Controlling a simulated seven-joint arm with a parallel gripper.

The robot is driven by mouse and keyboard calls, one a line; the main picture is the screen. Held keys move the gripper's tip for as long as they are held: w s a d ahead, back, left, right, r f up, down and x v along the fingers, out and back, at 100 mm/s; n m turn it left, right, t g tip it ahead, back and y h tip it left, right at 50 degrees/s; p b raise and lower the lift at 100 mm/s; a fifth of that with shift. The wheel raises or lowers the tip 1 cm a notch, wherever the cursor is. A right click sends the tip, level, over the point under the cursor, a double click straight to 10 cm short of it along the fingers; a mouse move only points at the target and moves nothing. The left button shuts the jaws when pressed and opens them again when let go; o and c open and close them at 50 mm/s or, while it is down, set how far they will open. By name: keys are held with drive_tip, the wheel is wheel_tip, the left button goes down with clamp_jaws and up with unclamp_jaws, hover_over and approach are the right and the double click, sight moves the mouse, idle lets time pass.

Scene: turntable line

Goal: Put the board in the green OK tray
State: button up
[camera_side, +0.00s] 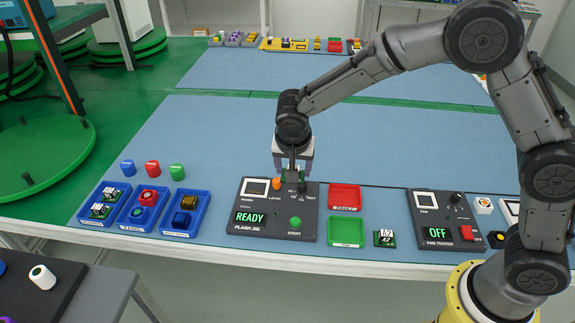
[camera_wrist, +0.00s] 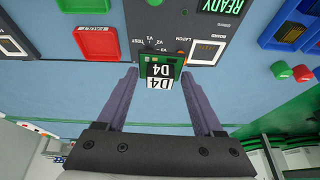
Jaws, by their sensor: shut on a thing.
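The board, a small green card with a white label reading D4 (camera_wrist: 160,70), is between my gripper's fingertips (camera_wrist: 160,74) in the wrist view. My gripper is shut on it. In the side view my gripper (camera_side: 292,182) points down over the back edge of the black flash jig (camera_side: 262,226); the board is mostly hidden by the fingers there. I cannot tell whether the board touches the jig. The green tray (camera_side: 346,232) lies right of the jig, at the table's front, and looks empty. Its edge also shows in the wrist view (camera_wrist: 83,5).
An empty red tray (camera_side: 345,197) lies behind the green one. Another board marked A2 (camera_side: 384,238) lies right of the green tray. A fan test box (camera_side: 445,220) stands farther right. Blue bins (camera_side: 186,213) are left of the jig. The mat behind the jig is clear.

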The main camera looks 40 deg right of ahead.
drive_tip(key=s+d+f, duration=0.3)
drive_tip(key=s+f, duration=0.1)
drive_tip(key=s, duration=0.3)
drive_tip(key=s+d+f, duration=0.3)
drive_tip(key=s+d, duration=0.1)
drive_tip(key=s, duration=0.2)
drive_tip(key=shift+s+a+f, duration=0.1)
drive_tip(key=shift+f, duration=1.55)
drive_tip(key=shift+a+f, duration=0.1)
drive_tip(key=shift+f, duration=1.5)
drive_tip(key=o, duration=1.5)
drive_tip(key=v, duration=1.4)
drive_tip(key=shift+f, duration=0.1)
